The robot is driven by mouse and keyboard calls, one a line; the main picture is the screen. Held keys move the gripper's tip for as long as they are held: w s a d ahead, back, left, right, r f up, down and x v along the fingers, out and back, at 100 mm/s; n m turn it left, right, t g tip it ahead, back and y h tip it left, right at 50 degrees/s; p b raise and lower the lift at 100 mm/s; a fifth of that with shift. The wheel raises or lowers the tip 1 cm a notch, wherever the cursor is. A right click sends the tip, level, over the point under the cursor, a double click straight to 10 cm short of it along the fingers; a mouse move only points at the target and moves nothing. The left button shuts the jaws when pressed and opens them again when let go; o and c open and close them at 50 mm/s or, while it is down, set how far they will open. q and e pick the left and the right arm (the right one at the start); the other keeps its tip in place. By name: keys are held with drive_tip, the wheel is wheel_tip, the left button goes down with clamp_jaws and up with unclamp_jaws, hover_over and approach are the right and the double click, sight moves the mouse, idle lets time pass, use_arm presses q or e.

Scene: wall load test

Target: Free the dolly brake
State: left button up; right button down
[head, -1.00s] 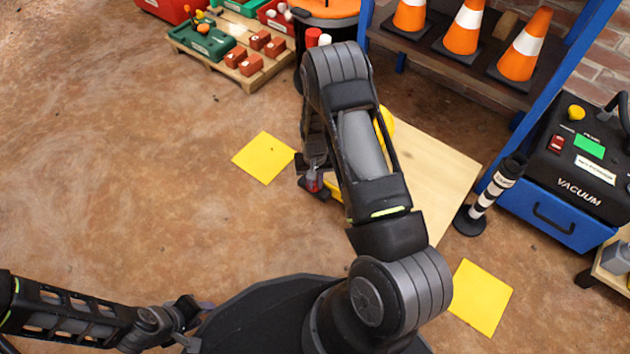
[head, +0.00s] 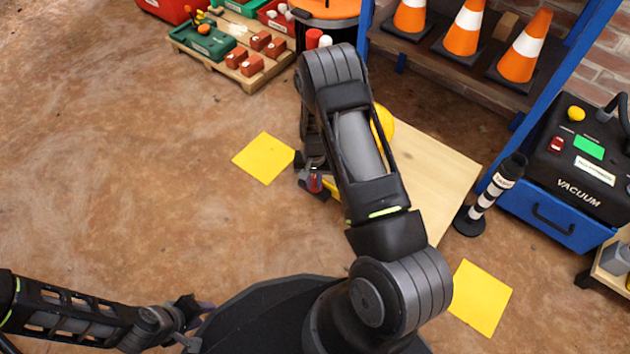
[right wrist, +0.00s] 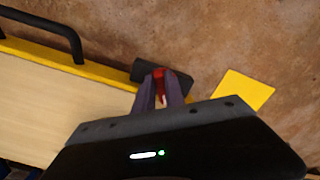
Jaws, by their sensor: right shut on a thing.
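The dolly (head: 445,165) is a pale wooden board with a yellow edge, on the floor behind my right arm. In the right wrist view its board (right wrist: 50,110) has a yellow edge strip and a black bar handle (right wrist: 50,30). A red brake lever (head: 315,184) on a dark base is at the dolly's near left corner. In the right wrist view the lever (right wrist: 159,82) is between my right gripper's fingers (right wrist: 159,95), which are shut on it and partly hide it. My left gripper (head: 198,312) is low at left, away from the dolly; its jaw opening is unclear.
Yellow floor squares lie left of the dolly (head: 263,158) and at its near right (head: 481,298). A striped post (head: 488,195) and a vacuum (head: 580,160) stand to the right. A blue rack holding orange cones (head: 464,28) is behind. The floor at left is clear.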

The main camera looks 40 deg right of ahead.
drive_tip(key=m, duration=0.3)
drive_tip(key=shift+w+a+p, duration=0.15)
drive_tip(key=shift+p, duration=0.15)
drive_tip(key=shift+w+a+m, duration=0.1)
drive_tip(key=shift+w+m, duration=0.05)
drive_tip(key=shift+m, duration=1.65)
drive_tip(key=c, duration=1.7)
unclamp_jaws()
wheel_tip(320, 180, up, 8)
drive_tip(key=p, duration=0.3)
drive_tip(key=shift+f+p, duration=0.1)
drive_tip(key=shift+p, duration=0.25)
